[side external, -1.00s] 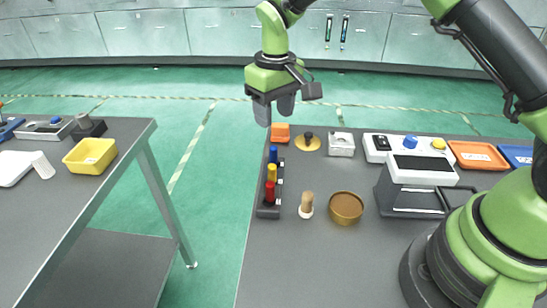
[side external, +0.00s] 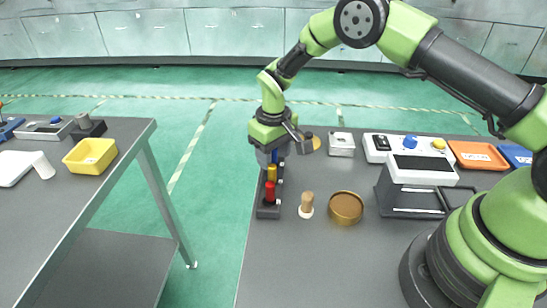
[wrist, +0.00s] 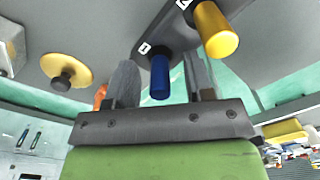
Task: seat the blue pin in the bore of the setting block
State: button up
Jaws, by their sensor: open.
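The blue pin (side external: 274,157) stands upright at the far end of a dark rack (side external: 268,211), with a yellow pin (side external: 271,173) and a red pin (side external: 270,192) in line nearer the camera. My gripper (side external: 270,160) is down over the blue pin and partly hides it. In the wrist view my gripper (wrist: 163,68) is open, with one finger on each side of the blue pin (wrist: 160,77); I cannot tell whether either touches it. A silver square block (side external: 341,145), seemingly the setting block, sits to the right; its bore is not clear.
A brass disc with a dark knob (wrist: 66,73) lies between rack and silver block. An orange block (wrist: 100,96) is partly hidden behind a finger. A wooden peg (side external: 306,205) and round brass dish (side external: 346,207) stand right of the rack. The near tabletop is clear.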

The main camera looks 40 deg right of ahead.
grip_shut()
jog(key=shift+r, duration=0.15)
notch_tip(320, 180, up, 8)
jog(key=shift+f, duration=0.2)
jog(key=s+d+r, duration=0.1)
jog(key=s+d, duration=0.1)
jog(key=d, duration=0.7)
jog(key=s+d+r, duration=0.2)
jog(key=d, duration=0.7)
jog(key=shift+m, duration=0.4)
jog(key=f, duration=0.6)
jog(key=shift+s+d, duration=0.1)
jog(key=shift+s, duration=0.25)
jog(key=shift+f, duration=2.2)
